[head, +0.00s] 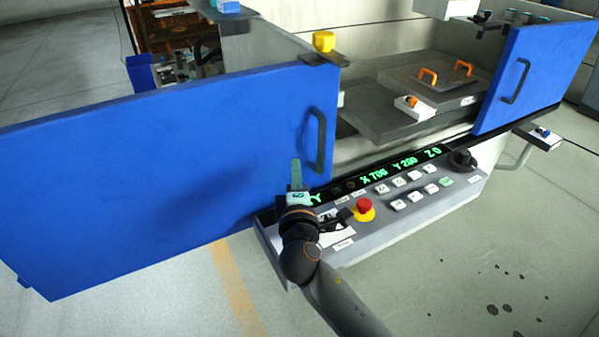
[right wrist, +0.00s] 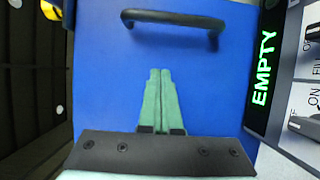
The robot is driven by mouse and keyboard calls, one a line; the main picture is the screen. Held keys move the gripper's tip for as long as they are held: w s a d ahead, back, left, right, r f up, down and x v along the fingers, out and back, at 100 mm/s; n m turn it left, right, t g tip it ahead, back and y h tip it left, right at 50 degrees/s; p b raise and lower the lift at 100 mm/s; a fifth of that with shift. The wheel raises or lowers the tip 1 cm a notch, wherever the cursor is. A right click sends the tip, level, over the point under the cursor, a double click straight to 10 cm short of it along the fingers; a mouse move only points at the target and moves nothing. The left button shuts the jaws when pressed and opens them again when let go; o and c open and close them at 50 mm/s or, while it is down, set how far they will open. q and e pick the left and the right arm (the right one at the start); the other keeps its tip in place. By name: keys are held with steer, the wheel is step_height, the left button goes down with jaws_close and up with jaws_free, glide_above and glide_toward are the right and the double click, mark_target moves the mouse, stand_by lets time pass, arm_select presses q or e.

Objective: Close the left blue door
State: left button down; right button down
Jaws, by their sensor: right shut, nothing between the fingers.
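The left blue door (head: 150,165) is a large flat panel filling the left of the head view. It also fills the middle of the right wrist view (right wrist: 110,70). Its black handle (head: 317,140) stands near its right edge and shows at the top of the right wrist view (right wrist: 175,20). A wide gap lies between this door and the right blue door (head: 540,75). My right gripper (head: 296,165), with green fingers, is shut and empty. It is in front of the door, left of and below the handle. The fingertips (right wrist: 160,75) appear apart from the handle. My left gripper is out of view.
The control panel (head: 400,225) with a green display, a red stop button (head: 364,206) and white keys sits below the opening. Inside is a grey work table (head: 385,115) with orange-handled parts.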

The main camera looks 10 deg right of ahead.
mark_target(296, 137)
steer(key=w+d+p, duration=0.1)
steer(key=w+d, duration=0.4)
steer(key=w, duration=0.1)
steer(key=shift+d, duration=0.15)
steer(key=shift+w, duration=0.15)
